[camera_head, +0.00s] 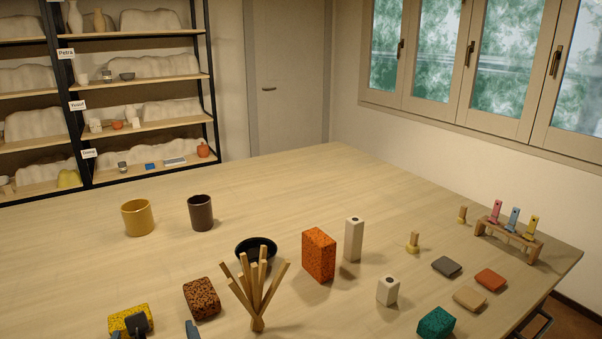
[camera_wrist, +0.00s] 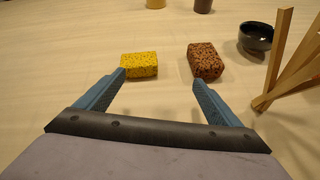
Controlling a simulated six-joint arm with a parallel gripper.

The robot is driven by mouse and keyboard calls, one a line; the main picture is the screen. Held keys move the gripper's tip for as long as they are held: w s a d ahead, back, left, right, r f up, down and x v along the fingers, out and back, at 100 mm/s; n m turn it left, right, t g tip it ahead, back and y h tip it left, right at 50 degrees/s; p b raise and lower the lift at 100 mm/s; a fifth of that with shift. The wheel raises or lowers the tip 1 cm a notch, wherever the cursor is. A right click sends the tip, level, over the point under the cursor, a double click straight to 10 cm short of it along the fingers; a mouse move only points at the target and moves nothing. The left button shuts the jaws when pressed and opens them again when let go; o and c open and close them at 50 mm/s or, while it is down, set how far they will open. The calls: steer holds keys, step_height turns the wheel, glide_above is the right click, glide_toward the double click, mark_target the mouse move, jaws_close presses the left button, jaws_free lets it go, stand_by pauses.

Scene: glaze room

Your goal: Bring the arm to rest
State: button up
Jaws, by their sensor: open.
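My gripper (camera_wrist: 159,78) is open and empty, with its two blue fingers spread apart in the wrist view. Past the fingertips lie a yellow speckled block (camera_wrist: 139,64) and a brown speckled block (camera_wrist: 206,61), neither one between the fingers. In the head view my gripper (camera_head: 165,328) shows only at the bottom edge, partly cut off. It covers part of the yellow block (camera_head: 121,319) there. The brown block (camera_head: 201,298) lies just beyond to the right. I cannot tell how high the fingers are above the table.
Crossed wooden sticks (camera_head: 257,322) stand right of my gripper, before a black bowl (camera_head: 247,250). A yellow cup (camera_head: 137,218) and a dark cup (camera_head: 200,213) stand farther back. The table's left middle (camera_head: 60,250) is clear.

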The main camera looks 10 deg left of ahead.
steer(key=w+d+r+m+g+h+p, duration=0.35)
steer(key=d+r+m+p, duration=1.05)
steer(key=d+m+p, duration=0.55)
steer(key=w+d+f+m+g+h+p, duration=0.1)
steer(key=d+m+h+p, duration=0.15)
steer(key=d+m, duration=0.55)
steer(key=w+d+f+m+g+h+p, duration=0.1)
steer(key=d+f+m+h+p, duration=0.2)
steer(key=d, duration=0.9)
steer(key=s+d+r+m+g+p, duration=0.1)
steer(key=s+d+m+g+p, duration=0.2)
steer(key=s+d+m, duration=0.4)
steer(key=d+m, duration=0.3)
steer(key=m, duration=0.2)
steer(key=shift+s+d+y, duration=0.3)
steer(key=shift+s+d, duration=0.05)
steer(key=shift+s, duration=0.05)
